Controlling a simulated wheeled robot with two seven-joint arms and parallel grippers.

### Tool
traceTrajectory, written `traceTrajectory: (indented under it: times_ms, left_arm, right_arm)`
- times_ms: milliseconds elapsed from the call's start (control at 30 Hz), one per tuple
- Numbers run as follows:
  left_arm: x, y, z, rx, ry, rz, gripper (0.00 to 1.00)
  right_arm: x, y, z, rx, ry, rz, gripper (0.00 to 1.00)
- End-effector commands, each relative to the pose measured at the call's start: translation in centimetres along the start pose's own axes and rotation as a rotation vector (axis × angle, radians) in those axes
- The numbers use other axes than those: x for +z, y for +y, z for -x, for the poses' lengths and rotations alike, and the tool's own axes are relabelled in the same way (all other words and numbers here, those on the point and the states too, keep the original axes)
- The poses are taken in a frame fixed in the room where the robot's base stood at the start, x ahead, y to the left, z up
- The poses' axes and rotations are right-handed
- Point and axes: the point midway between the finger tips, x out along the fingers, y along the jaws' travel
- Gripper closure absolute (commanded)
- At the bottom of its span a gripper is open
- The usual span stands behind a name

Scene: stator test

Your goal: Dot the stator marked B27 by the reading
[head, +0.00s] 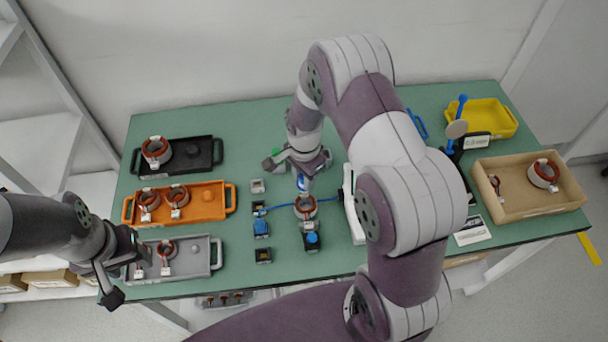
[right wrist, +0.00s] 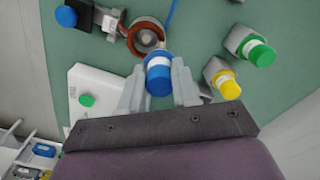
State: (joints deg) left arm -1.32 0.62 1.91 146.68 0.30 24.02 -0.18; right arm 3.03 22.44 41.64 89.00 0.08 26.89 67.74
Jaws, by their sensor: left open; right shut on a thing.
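My right gripper (head: 303,182) is shut on a blue dot marker, which shows in the right wrist view (right wrist: 158,76) with a white band. It holds the marker just above a copper-wound stator (head: 305,207) at the table's middle, also in the right wrist view (right wrist: 146,36). I cannot tell whether they touch. A black clip-like part and a blue cable lie beside this stator. Other tagged stators stand in the black tray (head: 205,153), the orange tray (head: 210,201) and the grey tray (head: 204,257). Their tags are unreadable. My left gripper (head: 118,273) is open at the grey tray's left end.
Green-capped (right wrist: 259,53) and yellow-capped (right wrist: 228,86) markers stand in holders beside my right gripper. A white instrument (head: 353,208) is partly behind my right arm. A cardboard box (head: 520,208) with stators and a yellow bin (head: 488,117) are at the right.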

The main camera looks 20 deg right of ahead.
Motion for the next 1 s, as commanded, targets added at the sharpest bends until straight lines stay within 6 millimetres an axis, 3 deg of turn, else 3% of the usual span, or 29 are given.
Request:
traceTrajectory:
  times_ms: [1000]
  left_arm:
    - [0.08,0.00,-0.67,0.000,0.000,0.000,0.47]
  right_arm:
    - [0.00,0.00,-0.98,0.001,0.000,0.000,0.99]
